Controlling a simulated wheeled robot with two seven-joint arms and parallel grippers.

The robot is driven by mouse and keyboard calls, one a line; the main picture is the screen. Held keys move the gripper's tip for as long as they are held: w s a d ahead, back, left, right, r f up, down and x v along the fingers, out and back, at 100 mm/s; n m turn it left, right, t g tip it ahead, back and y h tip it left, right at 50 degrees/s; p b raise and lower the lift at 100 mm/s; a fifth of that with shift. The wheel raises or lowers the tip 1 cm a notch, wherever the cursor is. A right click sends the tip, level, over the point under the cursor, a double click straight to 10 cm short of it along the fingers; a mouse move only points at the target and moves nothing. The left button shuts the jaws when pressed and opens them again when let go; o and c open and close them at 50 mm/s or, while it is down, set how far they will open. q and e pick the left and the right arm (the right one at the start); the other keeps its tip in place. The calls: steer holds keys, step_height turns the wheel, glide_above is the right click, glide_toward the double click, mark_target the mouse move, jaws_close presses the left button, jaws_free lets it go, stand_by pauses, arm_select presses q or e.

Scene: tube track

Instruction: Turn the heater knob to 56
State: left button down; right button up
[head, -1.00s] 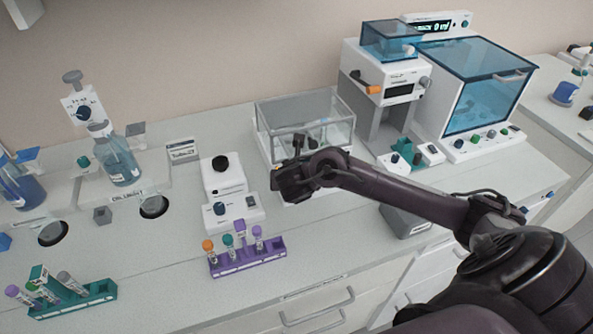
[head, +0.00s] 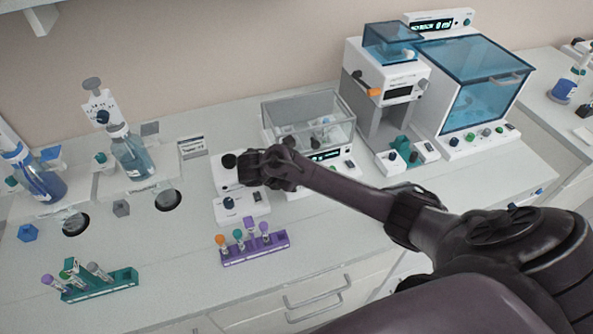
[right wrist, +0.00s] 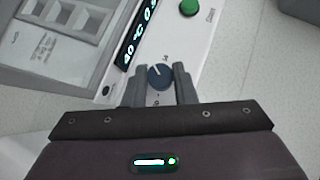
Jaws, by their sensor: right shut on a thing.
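The heater knob (right wrist: 159,76) is a round blue-grey dial with a light pointer mark, on a white panel in the right wrist view. Small scale figures stand around it, too small to read surely. My right gripper (right wrist: 161,84) is shut on the knob, one finger on each side. Beside the knob a dark display (right wrist: 136,40) shows glowing figures with °C, partly cut off. My left gripper is not in view.
A green button (right wrist: 189,7) sits farther along the panel. A white device with a black knob (head: 228,160) stands left of the hand. A purple tube rack (head: 255,250) and a green rack (head: 100,285) stand in front.

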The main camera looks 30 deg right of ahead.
steer(key=shift+m+g, duration=0.3)
steer(key=o, duration=1)
steer(key=shift+b+v, duration=0.65)
steer(key=shift+v, duration=3.25)
steer(key=shift+f, duration=0.1)
